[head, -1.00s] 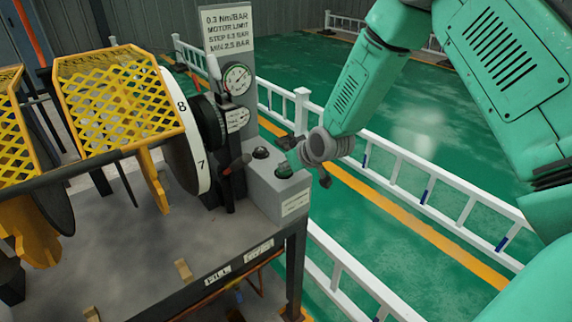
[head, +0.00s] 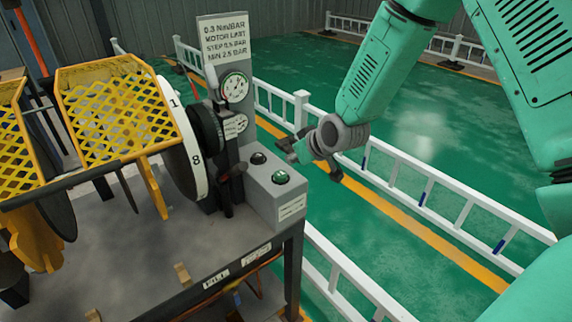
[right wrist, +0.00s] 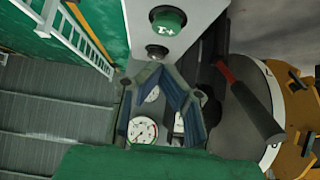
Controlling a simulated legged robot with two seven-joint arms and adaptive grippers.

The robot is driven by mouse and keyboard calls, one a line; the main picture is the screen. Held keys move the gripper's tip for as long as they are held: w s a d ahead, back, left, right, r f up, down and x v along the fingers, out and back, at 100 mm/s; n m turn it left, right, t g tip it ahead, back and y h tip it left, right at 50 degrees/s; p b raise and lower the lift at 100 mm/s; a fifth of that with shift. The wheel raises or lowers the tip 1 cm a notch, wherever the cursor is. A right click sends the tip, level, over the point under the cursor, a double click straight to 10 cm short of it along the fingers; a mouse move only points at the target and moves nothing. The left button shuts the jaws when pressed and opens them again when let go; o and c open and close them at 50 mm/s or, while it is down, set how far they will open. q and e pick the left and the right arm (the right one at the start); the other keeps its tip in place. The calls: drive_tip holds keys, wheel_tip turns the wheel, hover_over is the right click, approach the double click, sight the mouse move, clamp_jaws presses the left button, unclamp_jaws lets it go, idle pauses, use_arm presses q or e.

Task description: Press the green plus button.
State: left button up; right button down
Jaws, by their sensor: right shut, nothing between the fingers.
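The green button (head: 280,177) sits on the sloped top of a grey control box (head: 262,190) in the head view. In the right wrist view the green button (right wrist: 169,20) shows at the top with a white plus mark. A dark button (head: 258,158) is beside it, also in the wrist view (right wrist: 157,51). My right gripper (head: 303,150) is shut and empty, above and to the right of the box, apart from the green button. In the wrist view its fingers (right wrist: 162,75) come together below the dark button. My left gripper is not in view.
A post with a sign (head: 223,40) and gauges (head: 235,87) stands behind the box. A numbered white wheel (head: 184,140) and yellow mesh guards (head: 120,105) are left. A white railing (head: 420,180) runs behind my arm.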

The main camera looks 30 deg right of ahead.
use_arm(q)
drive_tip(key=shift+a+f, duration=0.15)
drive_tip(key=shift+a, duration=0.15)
use_arm(e)
drive_tip(key=v, duration=0.4)
drive_tip(key=shift+s+a+r, duration=0.15)
drive_tip(key=shift+a+r, duration=0.15)
drive_tip(key=shift+a, duration=0.05)
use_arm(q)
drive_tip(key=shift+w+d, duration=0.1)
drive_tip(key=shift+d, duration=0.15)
use_arm(e)
drive_tip(key=shift+d+f, duration=0.1)
drive_tip(key=shift+d, duration=0.15)
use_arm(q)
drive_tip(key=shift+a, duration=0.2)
use_arm(e)
drive_tip(key=shift+a, duration=0.2)
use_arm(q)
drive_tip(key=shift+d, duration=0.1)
use_arm(e)
drive_tip(key=shift+d, duration=0.15)
